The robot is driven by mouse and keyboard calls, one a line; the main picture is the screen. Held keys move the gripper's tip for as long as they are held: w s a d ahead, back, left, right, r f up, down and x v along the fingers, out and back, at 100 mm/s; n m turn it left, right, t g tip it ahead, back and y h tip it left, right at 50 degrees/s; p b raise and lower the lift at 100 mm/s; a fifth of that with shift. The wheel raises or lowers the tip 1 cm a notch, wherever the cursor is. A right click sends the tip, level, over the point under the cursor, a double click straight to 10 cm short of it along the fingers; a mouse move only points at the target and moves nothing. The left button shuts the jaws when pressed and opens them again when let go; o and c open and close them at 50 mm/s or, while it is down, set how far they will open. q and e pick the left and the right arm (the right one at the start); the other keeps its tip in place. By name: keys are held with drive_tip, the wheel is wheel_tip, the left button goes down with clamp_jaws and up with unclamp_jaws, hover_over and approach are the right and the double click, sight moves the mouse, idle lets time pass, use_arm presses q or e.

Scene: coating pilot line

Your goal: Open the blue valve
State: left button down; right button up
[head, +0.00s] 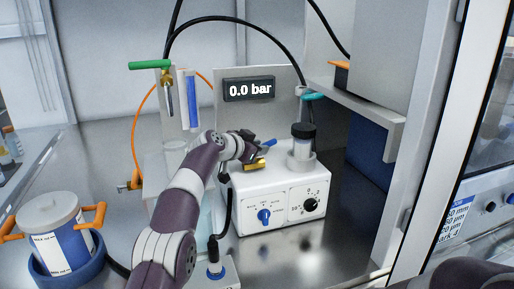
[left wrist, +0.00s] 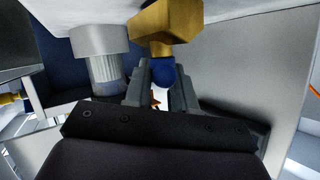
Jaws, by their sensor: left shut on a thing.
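The blue valve has a brass body (head: 252,164) and a blue handle (head: 269,142), at the back left edge of the white control box (head: 285,190). My left gripper (head: 257,150) reaches it from the left and is shut on the blue handle. In the left wrist view, the brass body (left wrist: 165,25) stands just beyond the fingertips, and the rounded blue handle end (left wrist: 163,74) sits between the two grey fingers. The fingers hide part of the handle. The pressure display (head: 249,89) reads 0.0 bar. My right gripper is out of view.
A green-handled valve (head: 150,65) is behind left. A lidded pot (head: 55,225) stands front left. A cabinet post (head: 425,130) bounds the right.

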use_arm(q)
drive_tip(key=shift+r, duration=0.1)
drive_tip(key=c, duration=1)
unclamp_jaws()
drive_tip(key=r+p, duration=0.4)
drive_tip(key=r, duration=0.1)
drive_tip(key=shift+d+r, duration=0.15)
drive_tip(key=shift+d, duration=0.05)
drive_tip(key=s+d+r, duration=0.2)
drive_tip(key=d, duration=0.1)
drive_tip(key=s+d+r, duration=0.1)
drive_tip(key=s+d, duration=0.1)
drive_tip(key=d, duration=0.1)
drive_tip(key=s+d+r, duration=0.1)
drive_tip(key=d+r, duration=0.1)
drive_tip(key=d, duration=0.1)
drive_tip(key=shift+s+d+r+b, duration=0.3)
drive_tip(key=shift+s+d+b, duration=0.05)
drive_tip(key=shift+s+d, duration=0.05)
drive_tip(key=shift+f, duration=0.1)
